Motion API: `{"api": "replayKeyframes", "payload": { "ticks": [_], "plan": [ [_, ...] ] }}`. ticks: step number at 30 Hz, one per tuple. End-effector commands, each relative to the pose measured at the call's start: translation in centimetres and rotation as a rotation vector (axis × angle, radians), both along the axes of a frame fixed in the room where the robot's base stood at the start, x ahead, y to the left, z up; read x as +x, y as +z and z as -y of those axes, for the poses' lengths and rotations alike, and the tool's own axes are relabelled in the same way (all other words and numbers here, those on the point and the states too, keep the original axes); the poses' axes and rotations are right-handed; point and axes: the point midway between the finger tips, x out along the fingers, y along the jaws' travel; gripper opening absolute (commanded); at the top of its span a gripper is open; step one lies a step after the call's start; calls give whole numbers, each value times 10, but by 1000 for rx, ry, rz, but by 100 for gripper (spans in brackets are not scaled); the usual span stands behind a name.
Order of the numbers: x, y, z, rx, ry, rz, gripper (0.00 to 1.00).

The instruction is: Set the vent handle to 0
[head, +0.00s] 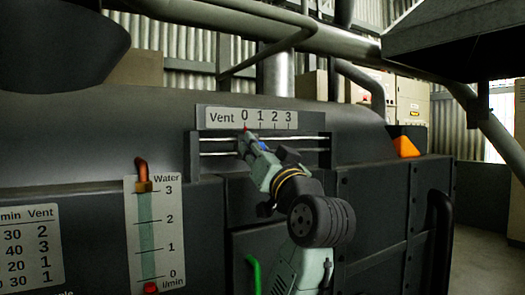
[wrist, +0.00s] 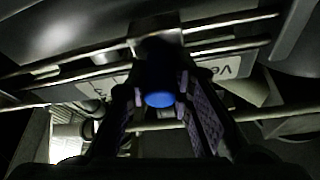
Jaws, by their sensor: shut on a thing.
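The vent scale (head: 228,117) is a pale plate marked Vent, 0, 1, 2 and 3. It also shows upside down in the wrist view (wrist: 235,72). Below it run two metal rails (head: 308,138) with the vent handle on them. A small red mark (head: 245,129) shows just under the 0. The handle's blue knob (wrist: 160,99) sits between the fingers in the wrist view, below its grey slider block (wrist: 155,30). My gripper (wrist: 154,108) is shut on the knob. In the head view my gripper (head: 249,146) covers most of the handle, under the 0.
A water gauge (head: 145,228) with a copper pipe stands to the left, and a printed table (head: 28,245) is farther left. A green handle (head: 254,272) is below my arm. An orange lamp (head: 405,147) is at the right. Pipes run overhead.

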Motion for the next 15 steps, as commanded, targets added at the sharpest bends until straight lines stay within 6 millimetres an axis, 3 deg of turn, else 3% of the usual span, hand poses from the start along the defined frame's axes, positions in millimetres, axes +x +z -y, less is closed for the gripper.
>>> {"api": "replayKeyframes", "payload": {
  "ticks": [2,3,11,15],
  "plan": [
    [-2,-1,-4,-6,10,0,0],
    [-2,-1,-4,-6,10,-1,23],
    [-1,-1,-3,-5,8,0,40],
    [-1,-1,-2,-4,6,0,41]
  ]
}}
